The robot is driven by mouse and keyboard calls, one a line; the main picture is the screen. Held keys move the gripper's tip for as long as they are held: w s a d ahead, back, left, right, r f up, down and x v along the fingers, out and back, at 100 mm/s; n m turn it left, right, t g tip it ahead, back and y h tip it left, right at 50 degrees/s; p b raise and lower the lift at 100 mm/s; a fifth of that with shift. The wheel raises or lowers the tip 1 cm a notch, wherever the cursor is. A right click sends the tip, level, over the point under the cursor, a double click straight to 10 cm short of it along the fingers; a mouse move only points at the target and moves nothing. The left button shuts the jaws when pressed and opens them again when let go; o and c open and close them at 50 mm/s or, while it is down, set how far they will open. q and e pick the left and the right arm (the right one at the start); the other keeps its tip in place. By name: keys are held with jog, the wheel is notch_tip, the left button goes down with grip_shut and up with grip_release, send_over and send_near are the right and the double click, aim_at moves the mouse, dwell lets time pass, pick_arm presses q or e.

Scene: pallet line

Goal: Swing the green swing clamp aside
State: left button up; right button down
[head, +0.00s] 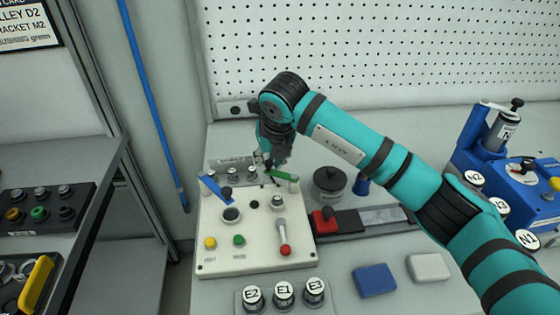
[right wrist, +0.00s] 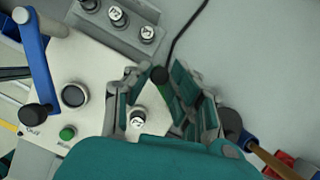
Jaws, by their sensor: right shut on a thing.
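The green swing clamp (head: 285,176) is a short green bar at the back right of a cream fixture plate (head: 265,260). In the right wrist view its green bar with a dark knob end (right wrist: 162,88) shows between the fingers. My right gripper (head: 270,168) reaches down over the plate from behind and is shut on the clamp; its fingers (right wrist: 158,92) stand on both sides of the bar. The gripper partly hides the clamp in the head view. My left gripper is not in view.
A blue swing clamp (head: 215,190) sits at the plate's back left; it also shows in the right wrist view (right wrist: 40,60). A lever with a red ball (head: 284,240) stands in front. A row of pegs (head: 233,174) is behind. A dark round pot (head: 330,184) stands close on the right.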

dwell(0.3)
jog(key=c, duration=1.2)
grip_release()
jog(key=shift+w, duration=0.1)
jog(key=v, duration=1.2)
jog(key=shift+w+r, duration=0.1)
jog(key=shift+r, duration=0.05)
